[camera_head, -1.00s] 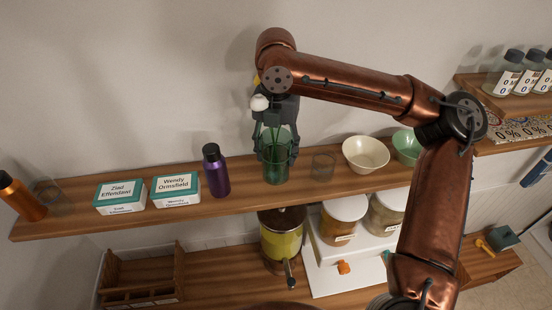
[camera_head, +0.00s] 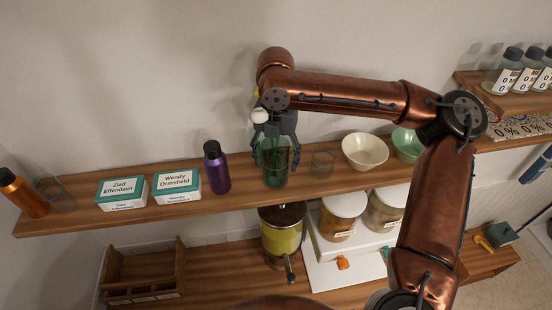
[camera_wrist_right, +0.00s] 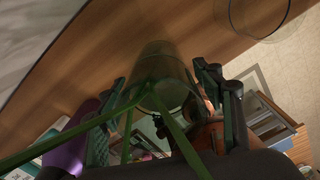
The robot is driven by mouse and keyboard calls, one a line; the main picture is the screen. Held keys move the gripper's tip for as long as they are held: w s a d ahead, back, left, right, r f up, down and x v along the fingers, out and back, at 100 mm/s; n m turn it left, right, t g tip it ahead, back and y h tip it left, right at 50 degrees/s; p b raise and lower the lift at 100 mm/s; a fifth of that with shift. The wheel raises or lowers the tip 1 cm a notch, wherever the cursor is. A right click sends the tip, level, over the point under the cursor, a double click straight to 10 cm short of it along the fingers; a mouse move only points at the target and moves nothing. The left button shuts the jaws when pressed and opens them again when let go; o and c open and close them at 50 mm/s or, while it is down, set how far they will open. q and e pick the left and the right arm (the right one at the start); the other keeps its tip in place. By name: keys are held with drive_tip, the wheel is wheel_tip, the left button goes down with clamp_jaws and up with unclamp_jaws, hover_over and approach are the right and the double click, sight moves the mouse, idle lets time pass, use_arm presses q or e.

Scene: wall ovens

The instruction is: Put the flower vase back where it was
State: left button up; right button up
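The flower vase (camera_head: 276,168) is green, see-through glass and stands upright on the upper wooden shelf (camera_head: 330,188), between a purple bottle and a clear glass. My right gripper (camera_head: 277,152) is over it from above, its fingers on both sides of the vase's upper part. In the right wrist view the vase (camera_wrist_right: 162,80) lies between the spread fingers (camera_wrist_right: 160,125), with a gap on the left one's side. The right gripper looks open. Long green stems run from the vase toward the wrist camera. My left gripper is not in view.
The purple bottle (camera_head: 217,170) stands close left of the vase, and the clear glass (camera_head: 322,165) close right. A cream bowl (camera_head: 365,152) is farther right. Two name-labelled boxes (camera_head: 176,185) are farther left. A yellow-green container (camera_head: 283,235) is on the counter below.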

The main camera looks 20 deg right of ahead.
drive_tip(key=shift+o, duration=0.3)
wheel_tip(320, 180, up, 12)
drive_tip(key=b, duration=0.1)
drive_tip(key=shift+r+b, duration=0.15)
drive_tip(key=shift+b, duration=0.15)
idle(0.5)
